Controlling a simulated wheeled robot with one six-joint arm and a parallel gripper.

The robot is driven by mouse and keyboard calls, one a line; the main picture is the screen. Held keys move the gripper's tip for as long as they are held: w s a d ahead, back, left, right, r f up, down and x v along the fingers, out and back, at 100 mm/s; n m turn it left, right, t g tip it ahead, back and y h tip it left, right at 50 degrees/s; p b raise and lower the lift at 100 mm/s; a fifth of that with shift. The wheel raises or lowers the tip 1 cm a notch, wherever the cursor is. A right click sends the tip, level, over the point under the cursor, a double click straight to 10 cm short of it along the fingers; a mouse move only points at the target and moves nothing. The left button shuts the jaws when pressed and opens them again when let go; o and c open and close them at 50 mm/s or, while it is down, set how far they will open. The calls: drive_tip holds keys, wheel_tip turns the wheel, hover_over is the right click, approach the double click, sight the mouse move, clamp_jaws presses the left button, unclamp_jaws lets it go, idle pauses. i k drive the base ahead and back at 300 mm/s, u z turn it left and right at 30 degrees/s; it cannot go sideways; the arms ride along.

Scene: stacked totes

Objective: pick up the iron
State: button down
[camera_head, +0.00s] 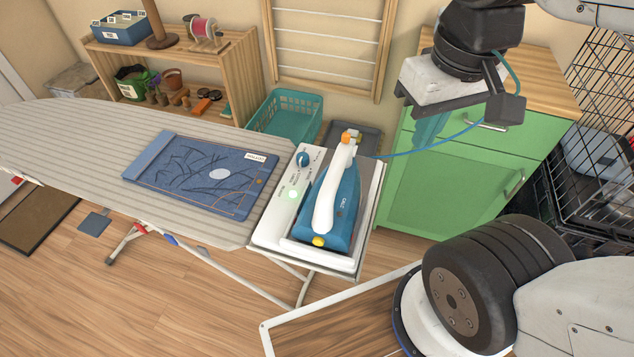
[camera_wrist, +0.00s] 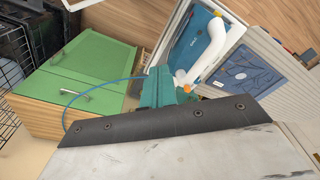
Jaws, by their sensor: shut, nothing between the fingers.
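The iron (camera_head: 341,200) has a blue body and a white handle. It rests on the white stand (camera_head: 262,238) at the right end of the ironing board. In the wrist view the iron's white handle (camera_wrist: 208,52) shows just beyond my fingers, at upper right. My gripper (camera_head: 428,128) hangs with its teal fingers to the upper right of the iron, apart from it in the head view. The fingers (camera_wrist: 160,86) are shut and empty. A thin blue cord (camera_head: 400,155) runs from the iron's rear toward my gripper; its far end cannot be traced.
A folded blue garment (camera_head: 205,174) lies on the striped ironing board (camera_head: 60,135). A green cabinet (camera_head: 440,185) stands right of the iron, with a black wire crate (camera_head: 590,130) beyond it. A teal basket (camera_head: 287,115) and a wooden shelf (camera_head: 245,75) stand behind.

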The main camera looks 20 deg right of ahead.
sight(329, 209)
drive_tip(key=z, duration=0.45)
drive_tip(key=k, duration=1.1)
drive_tip(key=u, duration=0.4)
drive_tip(key=i, duration=0.7)
drive_tip(key=z, duration=0.05)
